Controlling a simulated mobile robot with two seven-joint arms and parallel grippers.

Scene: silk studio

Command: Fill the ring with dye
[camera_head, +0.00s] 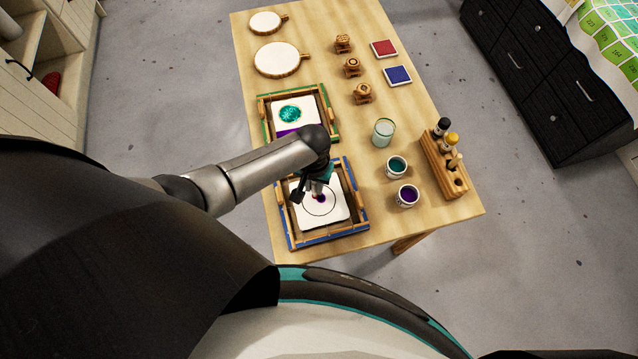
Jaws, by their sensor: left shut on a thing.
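A white silk square (308,213) is stretched in the blue-edged wooden frame (345,233) at the table's near end. A thin dark ring is drawn on it. A small purple dye spot (320,198) shows inside the ring; the rest of the ring's inside looks white. My left gripper (317,186) points down over the ring, shut on a small brush-like tool (318,189) mostly hidden by the gripper. Its tip is at or just above the purple spot; I cannot tell if it touches. A purple dye cup (407,196) and a teal dye cup (397,167) stand to the right.
A green-edged frame (333,121) holds silk with a teal disc and a purple strip, partly behind my arm. Stamps, red and blue pads and two round boards lie farther back.

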